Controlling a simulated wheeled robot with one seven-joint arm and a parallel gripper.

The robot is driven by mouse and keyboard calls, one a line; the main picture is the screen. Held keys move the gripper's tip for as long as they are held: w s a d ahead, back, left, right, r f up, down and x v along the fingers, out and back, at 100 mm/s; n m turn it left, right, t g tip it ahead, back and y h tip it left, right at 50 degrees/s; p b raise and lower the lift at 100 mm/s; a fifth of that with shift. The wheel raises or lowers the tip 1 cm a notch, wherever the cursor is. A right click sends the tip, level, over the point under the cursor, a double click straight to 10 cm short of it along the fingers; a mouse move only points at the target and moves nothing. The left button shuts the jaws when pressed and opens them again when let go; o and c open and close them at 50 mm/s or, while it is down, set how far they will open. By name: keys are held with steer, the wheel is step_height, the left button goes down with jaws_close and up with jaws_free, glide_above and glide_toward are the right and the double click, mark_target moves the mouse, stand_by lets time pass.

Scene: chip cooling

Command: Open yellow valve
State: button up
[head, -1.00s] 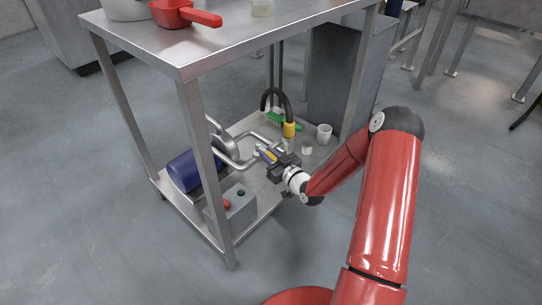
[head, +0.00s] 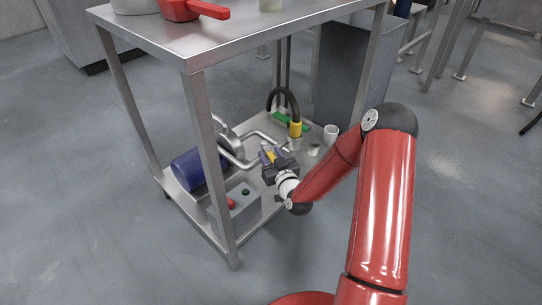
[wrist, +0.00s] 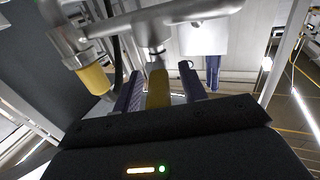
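The yellow valve handle (wrist: 158,88) lies between the two ribbed purple fingers of my gripper (wrist: 161,90) in the wrist view. Thin gaps show between the handle and the fingers, so the gripper looks open around it. The valve's metal pipe (wrist: 150,30) rises just beyond the fingertips. In the head view, my gripper (head: 268,157) is over the cart's lower shelf, beside the bent pipes. Only a little of the yellow handle shows there, partly hidden by the fingers.
A yellow hose fitting (head: 295,130) with a black hose stands behind my gripper. A blue motor (head: 198,169), a grey box with buttons (head: 236,206) and a white cup (head: 330,132) share the lower shelf. The cart leg (head: 213,160) and upper shelf (head: 215,45) are nearby obstacles.

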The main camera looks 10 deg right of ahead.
steer(key=v, duration=0.8)
stand_by(0.6)
